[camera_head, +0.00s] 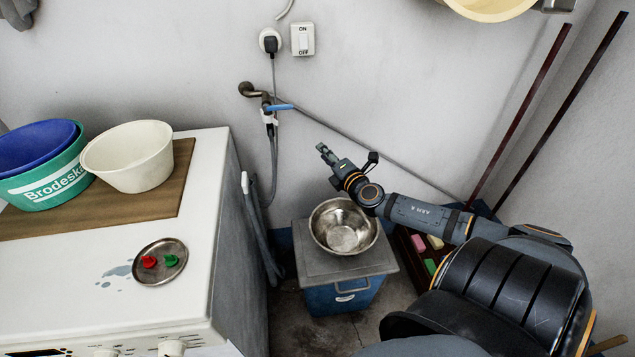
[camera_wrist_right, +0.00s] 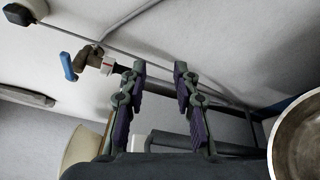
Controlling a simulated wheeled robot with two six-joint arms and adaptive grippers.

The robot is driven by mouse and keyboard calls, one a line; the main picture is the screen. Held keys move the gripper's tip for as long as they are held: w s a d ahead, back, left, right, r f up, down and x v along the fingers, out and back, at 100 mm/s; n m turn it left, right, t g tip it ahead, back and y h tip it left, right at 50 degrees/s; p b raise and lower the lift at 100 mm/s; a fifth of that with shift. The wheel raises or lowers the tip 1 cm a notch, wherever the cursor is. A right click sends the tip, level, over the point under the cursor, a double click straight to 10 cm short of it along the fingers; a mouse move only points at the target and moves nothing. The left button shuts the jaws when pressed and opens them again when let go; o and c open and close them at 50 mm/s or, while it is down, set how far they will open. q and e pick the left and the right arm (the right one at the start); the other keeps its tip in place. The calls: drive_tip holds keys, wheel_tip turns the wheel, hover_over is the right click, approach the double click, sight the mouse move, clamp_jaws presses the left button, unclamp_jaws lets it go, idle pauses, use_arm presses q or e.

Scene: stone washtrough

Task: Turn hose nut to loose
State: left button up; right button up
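The brass tap (camera_head: 252,90) comes out of the back wall and has a blue lever (camera_head: 280,107). The hose nut (camera_head: 268,118), white with some red, sits just below the tap, with the grey hose (camera_head: 274,165) hanging from it. In the right wrist view, the nut (camera_wrist_right: 108,65) is to the left of my fingers, beside the tap body and blue lever (camera_wrist_right: 68,66). My right gripper (camera_head: 325,152) is to the right of and lower than the nut, apart from it. Its fingers (camera_wrist_right: 160,68) are spread and empty. My left gripper is out of view.
A steel bowl (camera_head: 322,236) stands on a grey-lidded blue box (camera_head: 340,296) below my right gripper. A white washing machine (camera_head: 110,300) with basins is at left. A grey pipe (camera_head: 360,150) slants along the wall. Two dark poles lean at right.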

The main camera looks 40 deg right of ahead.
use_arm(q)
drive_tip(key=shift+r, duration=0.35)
use_arm(e)
drive_tip(key=s+a+f+m+g, duration=0.2)
drive_tip(key=a+f+m, duration=0.1)
drive_tip(key=f+m, duration=0.5)
drive_tip(key=s+a+f+m+g, duration=0.3)
drive_tip(key=f+m, duration=0.5)
drive_tip(key=m, duration=0.4)
drive_tip(key=shift+a+g, duration=0.3)
drive_tip(key=shift+a, duration=0.5)
drive_tip(key=shift+f, duration=0.1)
